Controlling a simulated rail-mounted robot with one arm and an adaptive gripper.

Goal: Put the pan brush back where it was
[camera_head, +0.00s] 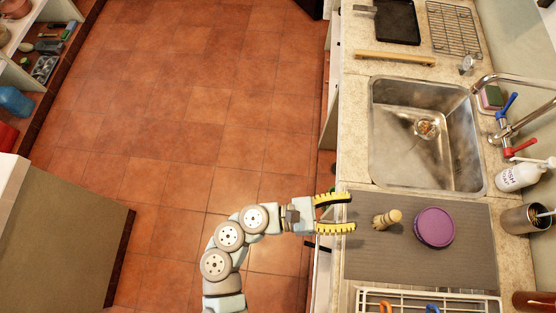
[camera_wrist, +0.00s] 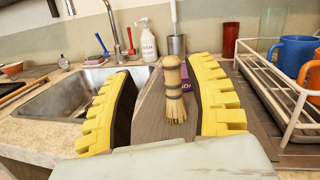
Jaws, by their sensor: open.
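The pan brush (camera_head: 387,219) is a short tan brush with a bristled end. It is on the grey ribbed mat (camera_head: 390,265) beside the sink, left of a round purple object (camera_head: 434,227). In the wrist view the brush (camera_wrist: 174,90) shows between the fingers, bristles toward me, and hides part of the purple object. My gripper (camera_head: 335,213) has yellow toothed fingers. It is open and empty at the counter's front edge, just left of the brush and apart from it. In the wrist view my gripper (camera_wrist: 165,107) has a finger on each side.
The metal sink (camera_head: 424,135) lies behind the mat. A white dish rack (camera_head: 425,299) with mugs stands close on the near side. A soap bottle (camera_head: 515,177) and a metal utensil cup (camera_head: 524,218) stand along the wall. The mat's front left area is bare.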

